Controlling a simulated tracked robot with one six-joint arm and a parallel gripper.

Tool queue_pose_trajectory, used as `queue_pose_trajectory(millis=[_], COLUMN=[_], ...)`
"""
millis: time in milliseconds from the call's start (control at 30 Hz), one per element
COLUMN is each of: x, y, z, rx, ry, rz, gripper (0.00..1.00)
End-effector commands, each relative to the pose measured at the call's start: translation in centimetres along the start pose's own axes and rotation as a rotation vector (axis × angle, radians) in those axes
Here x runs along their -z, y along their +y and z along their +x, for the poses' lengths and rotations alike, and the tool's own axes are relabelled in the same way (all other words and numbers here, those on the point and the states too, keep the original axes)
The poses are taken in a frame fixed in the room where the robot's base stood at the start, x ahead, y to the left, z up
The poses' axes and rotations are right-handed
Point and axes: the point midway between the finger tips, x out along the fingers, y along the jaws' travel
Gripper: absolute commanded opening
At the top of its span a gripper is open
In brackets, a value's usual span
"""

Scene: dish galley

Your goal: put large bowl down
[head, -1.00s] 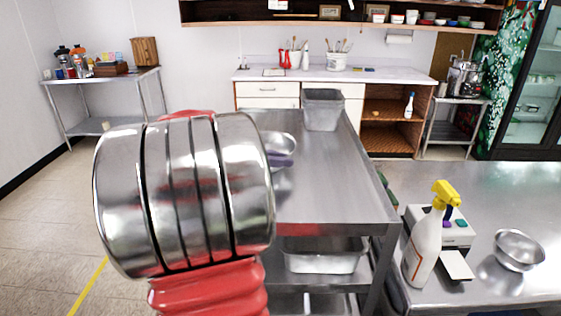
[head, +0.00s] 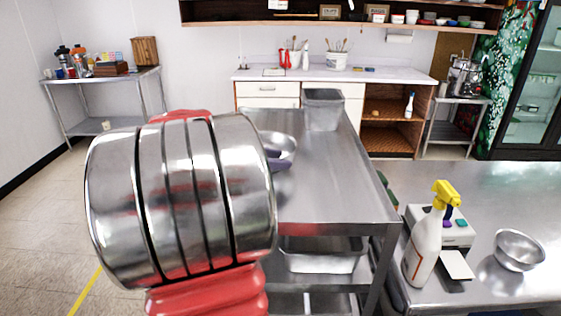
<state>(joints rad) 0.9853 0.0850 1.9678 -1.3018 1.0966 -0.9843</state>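A shiny metal bowl (head: 287,143) shows at the left side of the steel cart top, partly hidden behind my arm. It looks upright. Purple fingertips of my gripper (head: 276,160) show at the bowl's near side, just past the edge of my arm. The rest of the gripper is hidden, so its grip on the rim and any gap between bowl and cart cannot be made out. A second metal bowl (head: 519,250) stands on the steel counter at the right.
The steel cart top (head: 325,190) is clear in the middle, with a grey bin (head: 323,110) at its far end. A spray bottle (head: 424,247) and a scale (head: 452,228) stand on the right counter (head: 475,190). A metal pan (head: 322,255) sits on the cart's lower shelf.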

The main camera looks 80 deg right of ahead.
Motion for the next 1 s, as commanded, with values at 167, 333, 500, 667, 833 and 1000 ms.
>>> queue_pose_trajectory(millis=[167,333,500,667,833,1000], x=[0.0,0.0,0.0,0.0,0.0,0.0], y=[0.1,0.1,0.1,0.0,0.0,0.0], z=[-2.9,-5.7,-8.3,-9.8,-10.3,-10.3], rx=[-0.004,-0.004,-0.004,-0.001,0.000,0.000], ry=[0.000,0.000,0.000,0.000,0.000,0.000], rz=[0.001,0.000,0.000,0.001,0.000,0.000], gripper=[0.30,0.30,0.30,0.30,0.30,0.30])
